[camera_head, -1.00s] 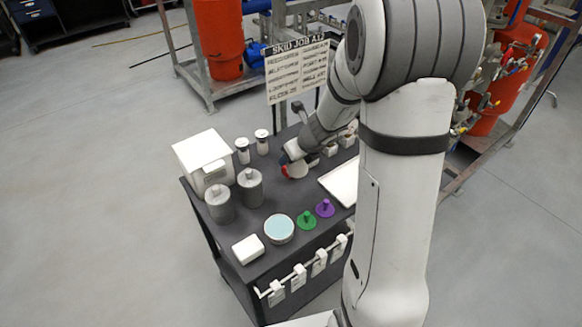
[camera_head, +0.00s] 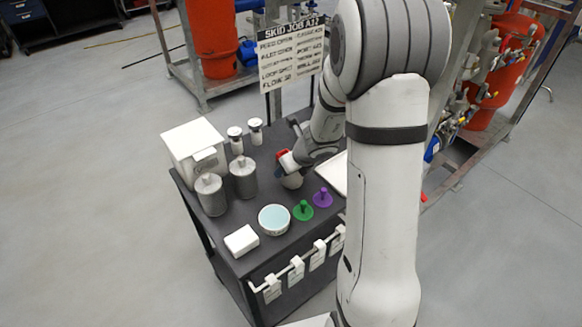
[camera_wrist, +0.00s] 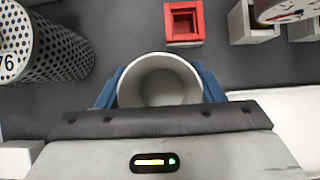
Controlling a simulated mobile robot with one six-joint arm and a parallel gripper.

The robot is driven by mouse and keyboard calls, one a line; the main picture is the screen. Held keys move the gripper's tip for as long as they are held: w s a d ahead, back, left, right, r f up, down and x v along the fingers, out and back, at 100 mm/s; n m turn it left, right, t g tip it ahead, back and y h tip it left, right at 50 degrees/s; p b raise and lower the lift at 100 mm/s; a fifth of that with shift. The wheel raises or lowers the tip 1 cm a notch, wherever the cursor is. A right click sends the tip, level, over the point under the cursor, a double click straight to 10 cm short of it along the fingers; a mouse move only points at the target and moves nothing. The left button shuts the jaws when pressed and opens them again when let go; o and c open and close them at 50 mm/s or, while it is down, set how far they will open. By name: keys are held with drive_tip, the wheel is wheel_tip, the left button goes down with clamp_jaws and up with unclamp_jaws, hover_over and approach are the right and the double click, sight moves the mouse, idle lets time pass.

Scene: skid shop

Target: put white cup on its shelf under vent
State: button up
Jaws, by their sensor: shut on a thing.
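The white cup (camera_wrist: 160,85) is between the two blue fingers of my gripper (camera_wrist: 158,88) in the wrist view, its round open mouth facing the camera. The fingers touch it on both sides. I cannot make out a shelf under a vent in these frames.
A red square holder (camera_wrist: 184,23) lies just beyond the cup. A perforated grey canister (camera_wrist: 48,50) stands left. A white tray (camera_head: 335,176) is right of the cup. A pale-blue-topped bowl (camera_head: 274,220), a green piece (camera_head: 302,210) and a purple piece (camera_head: 323,198) stand toward the front.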

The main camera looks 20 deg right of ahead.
drive_tip(key=o, duration=1)
drive_tip(key=shift+f, duration=0.1)
drive_tip(key=shift+c, duration=0.2)
